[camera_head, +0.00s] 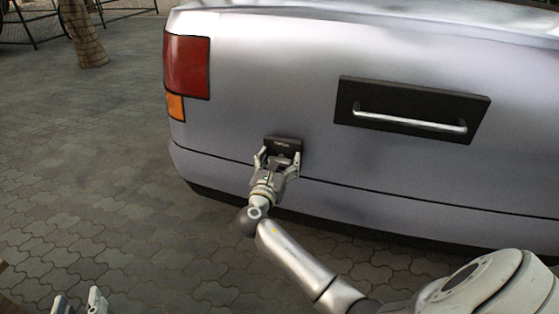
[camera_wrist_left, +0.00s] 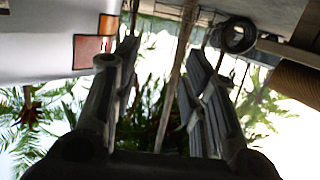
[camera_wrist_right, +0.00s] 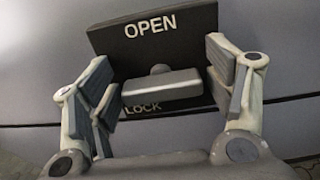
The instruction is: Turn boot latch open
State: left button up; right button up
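The boot latch is a dark plate (camera_wrist_right: 192,22) on the car's rear, marked OPEN at the top and LOCK at the bottom. A grey bar-shaped knob (camera_wrist_right: 162,89) lies level across its middle, with a small rounded bump above it. In the head view the latch plate (camera_head: 284,143) sits below and left of the handle. My right gripper (camera_wrist_right: 163,92) is in front of the latch, its fingers spread on either side of the knob; contact is not clear. It also shows in the head view (camera_head: 277,160). My left gripper (camera_head: 79,303) is open and empty at the bottom left.
The silver car (camera_head: 250,70) fills the upper right, with a red tail light (camera_head: 187,67). A chrome handle (camera_head: 410,122) sits on a dark recessed plate. Paved ground (camera_head: 90,180) at left is clear up to a tree trunk (camera_head: 83,35).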

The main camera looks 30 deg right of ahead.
jog(key=c, duration=0.7)
jog(key=shift+c, duration=0.2)
